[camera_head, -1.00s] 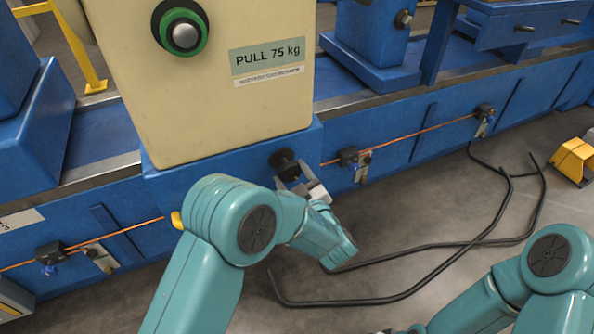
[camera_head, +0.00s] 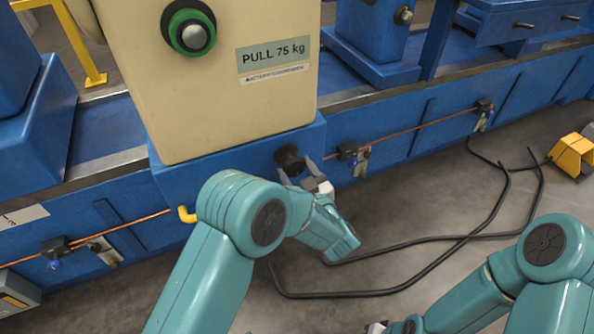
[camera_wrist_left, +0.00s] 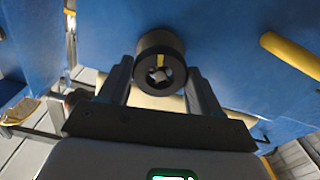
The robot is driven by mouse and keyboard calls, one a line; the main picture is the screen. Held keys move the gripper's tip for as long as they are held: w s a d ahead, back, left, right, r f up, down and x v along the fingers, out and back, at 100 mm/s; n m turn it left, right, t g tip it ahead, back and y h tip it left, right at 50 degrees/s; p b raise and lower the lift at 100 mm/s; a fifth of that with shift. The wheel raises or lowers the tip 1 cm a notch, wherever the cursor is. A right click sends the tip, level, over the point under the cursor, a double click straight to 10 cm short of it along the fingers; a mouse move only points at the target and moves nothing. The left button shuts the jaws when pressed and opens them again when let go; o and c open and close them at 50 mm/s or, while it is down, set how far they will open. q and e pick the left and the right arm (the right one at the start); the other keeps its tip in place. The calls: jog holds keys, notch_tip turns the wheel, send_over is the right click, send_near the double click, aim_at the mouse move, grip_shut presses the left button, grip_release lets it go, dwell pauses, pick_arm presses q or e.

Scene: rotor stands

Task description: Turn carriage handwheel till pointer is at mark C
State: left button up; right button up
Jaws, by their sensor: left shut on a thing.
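The carriage (camera_head: 215,90) is a tall cream housing on a blue base, standing on the long blue bed. A small black handwheel (camera_head: 288,157) sticks out of the base's front. In the left wrist view the handwheel (camera_wrist_left: 159,62) shows a square centre socket and a yellow stripe at the top of its face. My left gripper (camera_head: 298,170) is shut on it, one finger on each side. A yellow bent piece (camera_head: 187,214) shows at the base's lower left; I cannot tell whether it is the pointer. No mark C is readable. A piece of my right gripper (camera_head: 376,327) shows at the bottom edge.
An orange wire (camera_head: 420,126) runs along the bed's front past small black brackets (camera_head: 347,152). One bracket is close to the carriage's right side.

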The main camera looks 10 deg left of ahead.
aim_at(295, 170)
pick_arm(q)
jog(key=o, duration=1.3)
jog(key=shift+v, duration=1.8)
